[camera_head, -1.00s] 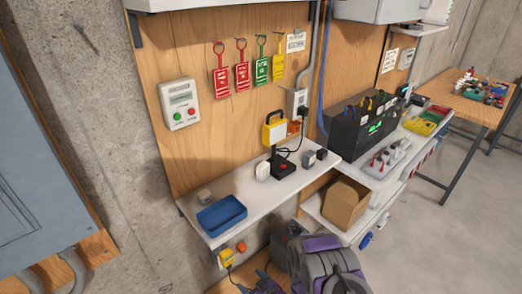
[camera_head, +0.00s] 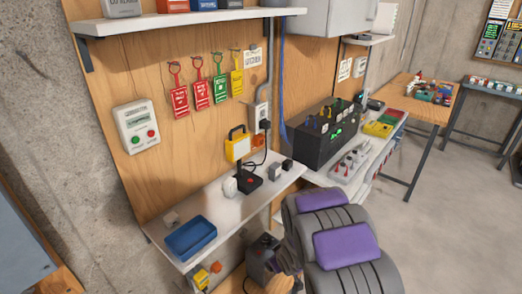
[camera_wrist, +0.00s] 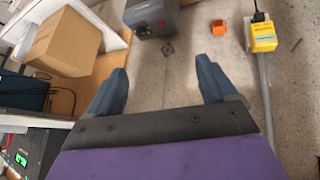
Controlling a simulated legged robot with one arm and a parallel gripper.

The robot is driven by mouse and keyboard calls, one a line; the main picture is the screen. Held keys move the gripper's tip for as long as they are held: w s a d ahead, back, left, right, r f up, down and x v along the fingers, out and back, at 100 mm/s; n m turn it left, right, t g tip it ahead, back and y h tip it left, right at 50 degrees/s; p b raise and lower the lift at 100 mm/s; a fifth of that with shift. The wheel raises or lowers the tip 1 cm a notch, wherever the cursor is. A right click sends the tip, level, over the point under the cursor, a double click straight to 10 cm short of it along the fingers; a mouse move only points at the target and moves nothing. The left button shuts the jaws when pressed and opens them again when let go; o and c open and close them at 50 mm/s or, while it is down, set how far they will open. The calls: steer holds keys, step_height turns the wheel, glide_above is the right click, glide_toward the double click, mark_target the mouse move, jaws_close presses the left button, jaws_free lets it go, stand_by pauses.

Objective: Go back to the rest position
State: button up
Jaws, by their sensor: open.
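My gripper (camera_wrist: 162,84) is open and empty, with its two blue-grey fingers spread apart in the wrist view. Bare concrete floor shows between the fingers. In the head view my purple and grey arm rises in the lower middle, in front of the lower bench area. The gripper end (camera_head: 287,262) is partly hidden there behind the arm, low beside a dark grey box (camera_head: 262,260). That box also shows beyond the fingers in the wrist view (camera_wrist: 152,16).
A white shelf (camera_head: 215,215) holds a blue tray (camera_head: 191,237) and a black joystick box (camera_head: 249,182). Open floor (camera_head: 450,220) lies to the right.

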steer(key=s+d+r+m+g+h, duration=0.2)
steer(key=s+d+r, duration=0.3)
steer(key=s+r, duration=0.3)
steer(key=s+d+r+m+g+h, duration=0.15)
steer(key=s+d+r, duration=0.25)
steer(key=s+r, duration=0.4)
steer(key=s+r+m+g, duration=0.1)
steer(key=s+r, duration=0.2)
steer(key=s, duration=0.5)
steer(key=s+r+m+g+y, duration=0.1)
steer(key=s+r, duration=0.3)
steer(key=s, duration=0.4)
steer(key=s+a+r+m+g, duration=0.1)
steer(key=s+r+m+g, duration=0.1)
steer(key=s, duration=0.6)
step_height(320, 180, up, 2)
steer(key=shift+s+r+g, duration=0.15)
steer(key=shift+s+g, duration=0.15)
steer(key=shift+g, duration=0.25)
